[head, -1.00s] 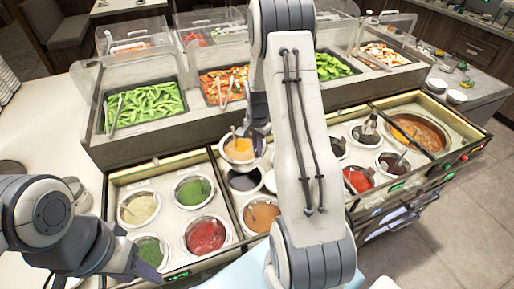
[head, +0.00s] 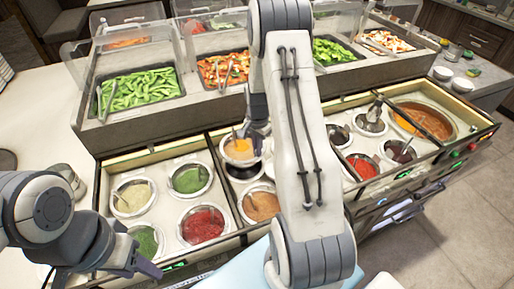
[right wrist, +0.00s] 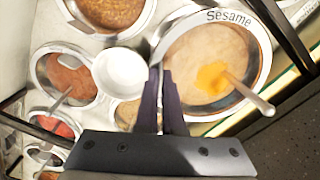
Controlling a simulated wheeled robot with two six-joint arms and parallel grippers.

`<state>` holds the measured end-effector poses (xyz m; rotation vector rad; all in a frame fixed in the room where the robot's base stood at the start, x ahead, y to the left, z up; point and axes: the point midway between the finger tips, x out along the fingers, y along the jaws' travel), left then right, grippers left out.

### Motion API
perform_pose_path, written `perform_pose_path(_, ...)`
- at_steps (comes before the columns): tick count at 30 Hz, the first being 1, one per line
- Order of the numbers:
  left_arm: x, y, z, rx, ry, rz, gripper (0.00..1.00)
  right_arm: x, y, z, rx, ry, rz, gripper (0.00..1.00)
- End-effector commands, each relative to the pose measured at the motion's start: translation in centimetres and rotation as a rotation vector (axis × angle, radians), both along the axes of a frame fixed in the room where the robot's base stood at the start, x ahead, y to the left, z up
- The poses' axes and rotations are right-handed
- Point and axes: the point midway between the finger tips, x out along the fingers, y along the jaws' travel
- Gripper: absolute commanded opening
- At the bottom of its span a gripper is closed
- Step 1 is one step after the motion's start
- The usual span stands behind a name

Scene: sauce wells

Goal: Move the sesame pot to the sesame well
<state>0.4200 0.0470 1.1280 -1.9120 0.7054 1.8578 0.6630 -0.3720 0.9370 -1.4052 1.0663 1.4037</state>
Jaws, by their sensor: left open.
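The sesame pot (right wrist: 215,60), with "Sesame" on its rim, holds pale sauce with a yellow-orange patch and a spoon. In the head view the pot (head: 239,150) hangs above the counter, partly over a dark round opening (head: 242,174); I cannot tell whether that is an empty well or dark sauce. My right gripper (right wrist: 166,105) is shut on the pot's rim at its left side in the right wrist view. My left gripper (head: 146,268) is open and empty by the counter's front left edge. My right arm hides the middle of the counter.
Pots of green sauce (head: 190,178), red sauce (head: 203,223) and brown sauce (head: 261,205) sit close around. A white round bowl or well (right wrist: 122,72) lies beside the gripper. Glass-covered salad trays (head: 140,92) stand behind. A large soup pot (head: 424,120) is at right.

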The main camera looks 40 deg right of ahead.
Motion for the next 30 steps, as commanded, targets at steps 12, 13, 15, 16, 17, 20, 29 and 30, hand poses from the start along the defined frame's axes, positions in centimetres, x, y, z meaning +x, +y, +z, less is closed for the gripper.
perform_pose_path(12, 0.0, 0.0, -2.3, 0.000, 0.000, -0.001, 0.50, 0.2, -0.1, -3.3, -0.003, -0.006, -0.001, 0.00)
perform_pose_path(13, 0.0, 0.0, -2.5, 0.000, 0.000, -0.001, 0.50, 0.2, -0.1, -3.5, -0.003, -0.006, -0.001, 0.00)
perform_pose_path(15, 0.0, 0.0, -2.9, 0.000, 0.000, -0.001, 0.50, 0.2, -0.1, -4.0, -0.003, -0.006, -0.001, 0.00)
perform_pose_path(16, 0.0, 0.0, -3.0, 0.000, 0.000, -0.001, 0.50, 0.2, -0.1, -4.3, -0.003, -0.006, -0.001, 0.00)
perform_pose_path(17, 0.0, 0.0, -3.2, 0.000, 0.000, -0.001, 0.50, 0.2, -0.1, -4.5, -0.003, -0.006, -0.001, 0.00)
perform_pose_path(20, 0.0, 0.0, -3.6, 0.000, 0.000, -0.001, 0.50, 0.2, -0.1, -5.2, -0.003, -0.007, -0.001, 0.00)
perform_pose_path(29, 0.0, 0.0, -5.0, 0.000, 0.000, -0.001, 0.50, 0.2, -0.1, -7.3, -0.003, -0.006, -0.001, 0.00)
perform_pose_path(30, 0.0, 0.0, -5.1, 0.000, 0.000, -0.001, 0.50, 0.2, -0.1, -7.5, -0.003, -0.006, -0.001, 0.00)
